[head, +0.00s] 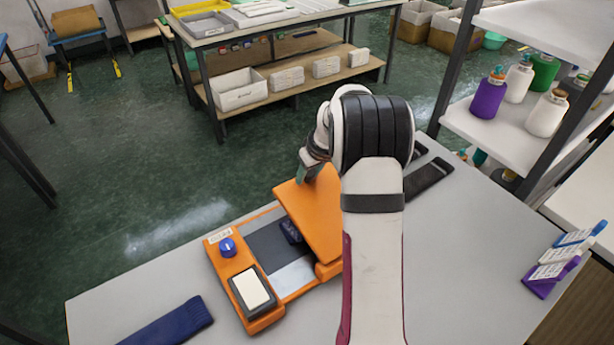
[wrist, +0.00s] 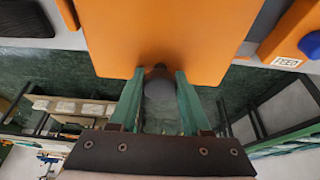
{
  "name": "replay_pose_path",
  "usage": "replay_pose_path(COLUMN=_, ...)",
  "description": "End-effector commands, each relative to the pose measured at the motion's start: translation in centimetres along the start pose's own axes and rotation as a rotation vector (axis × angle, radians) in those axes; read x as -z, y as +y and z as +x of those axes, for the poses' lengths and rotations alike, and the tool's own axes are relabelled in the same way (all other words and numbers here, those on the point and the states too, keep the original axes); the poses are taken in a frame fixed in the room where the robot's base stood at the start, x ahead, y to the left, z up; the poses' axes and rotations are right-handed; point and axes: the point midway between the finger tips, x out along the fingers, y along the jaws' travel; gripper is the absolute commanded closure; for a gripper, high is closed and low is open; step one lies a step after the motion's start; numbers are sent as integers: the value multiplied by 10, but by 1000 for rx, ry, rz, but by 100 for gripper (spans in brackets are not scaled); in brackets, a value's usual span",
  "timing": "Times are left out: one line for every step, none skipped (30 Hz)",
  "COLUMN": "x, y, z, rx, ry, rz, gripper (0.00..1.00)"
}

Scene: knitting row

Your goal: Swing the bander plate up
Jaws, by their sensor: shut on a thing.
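The bander (head: 231,262) is an orange machine on the grey table, with a blue knob and a cream pad on its left side. Its orange plate (head: 312,220) is tilted up off the bed, hinged toward the right. In the wrist view the plate (wrist: 170,35) fills the top middle. My gripper (wrist: 160,85) has its green fingers shut on a dark grey knob (wrist: 158,74) at the plate's edge. In the head view my arm hides part of the plate, and the grip itself is hard to make out. A dark navy item (head: 291,231) lies on the bed under the plate.
A folded navy knit piece (head: 172,325) lies at the table's front left. Dark knit pieces (head: 428,178) lie behind my arm. Purple and blue tag holders (head: 560,262) stand at the right.

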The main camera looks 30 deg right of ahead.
Motion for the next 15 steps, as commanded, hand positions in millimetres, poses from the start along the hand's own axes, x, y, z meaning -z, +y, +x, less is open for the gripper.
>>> replay_pose_path(x=-2, y=-1, z=0, rx=3, ry=-1, rz=1, gripper=93)
replay_pose_path(x=-2, y=-1, z=-1, rx=2, ry=1, rz=1, gripper=93)
replay_pose_path(x=-2, y=-1, z=0, rx=2, ry=1, rz=1, gripper=93)
replay_pose_path(x=-2, y=-1, z=0, rx=2, ry=1, rz=1, gripper=93)
replay_pose_path(x=-2, y=-1, z=0, rx=2, ry=1, rz=1, gripper=93)
replay_pose_path(x=-2, y=-1, z=0, rx=2, ry=1, rz=1, gripper=93)
replay_pose_path(x=-1, y=-1, z=0, rx=2, ry=1, rz=1, gripper=93)
replay_pose_path(x=-1, y=-1, z=-1, rx=2, ry=2, rz=1, gripper=93)
replay_pose_path(x=-1, y=-1, z=-2, rx=3, ry=8, rz=2, gripper=93)
replay_pose_path(x=-2, y=-1, z=-5, rx=3, ry=17, rz=3, gripper=93)
replay_pose_path(x=-2, y=-1, z=-7, rx=4, ry=27, rz=2, gripper=93)
replay_pose_path(x=-2, y=-1, z=-12, rx=4, ry=44, rz=2, gripper=93)
replay_pose_path(x=-2, y=-1, z=-14, rx=3, ry=56, rz=3, gripper=93)
replay_pose_path(x=-2, y=-1, z=-18, rx=2, ry=68, rz=3, gripper=93)
replay_pose_path(x=-2, y=-1, z=-22, rx=3, ry=84, rz=3, gripper=93)
